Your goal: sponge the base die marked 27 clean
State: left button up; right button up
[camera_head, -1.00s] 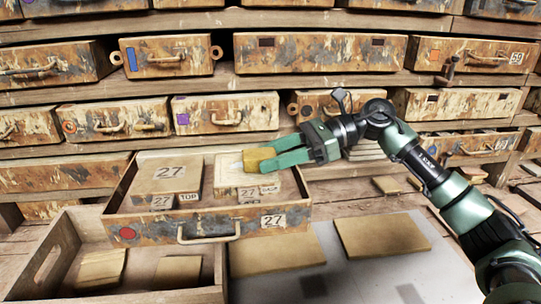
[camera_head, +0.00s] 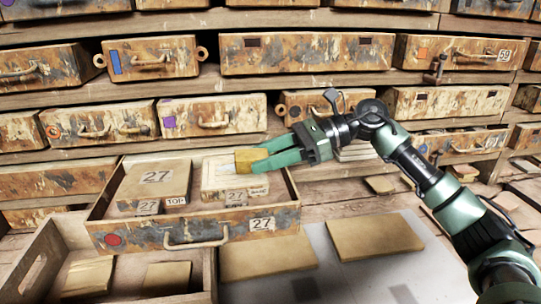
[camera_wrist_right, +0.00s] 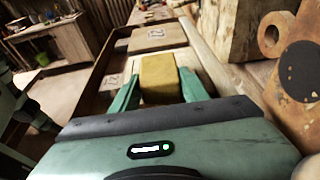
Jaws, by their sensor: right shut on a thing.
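My right gripper (camera_head: 259,161) is shut on a yellow sponge (camera_head: 246,156), which also shows between the green fingers in the wrist view (camera_wrist_right: 158,78). The sponge is at the upper right part of the base die (camera_head: 218,182), over its top face; whether it touches is unclear. The base die is a pale block with 27 and BASE labels on its front, partly hidden by sponge and fingers. It lies in an open drawer (camera_head: 140,236) marked 27. Left of it in the drawer lies the top die (camera_head: 150,190), marked 27 and TOP. My left gripper is not in view.
A wooden crate (camera_head: 40,262) with tiles stands in front left of the drawer. Flat tan slabs (camera_head: 374,237) lie on a grey sheet to the front right. Shelves of shut, worn drawers (camera_head: 305,54) rise behind.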

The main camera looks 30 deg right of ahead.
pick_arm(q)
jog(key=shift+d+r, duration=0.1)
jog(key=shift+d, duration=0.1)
pick_arm(e)
jog(key=shift+a+f, duration=0.2)
jog(key=shift+a, duration=0.1)
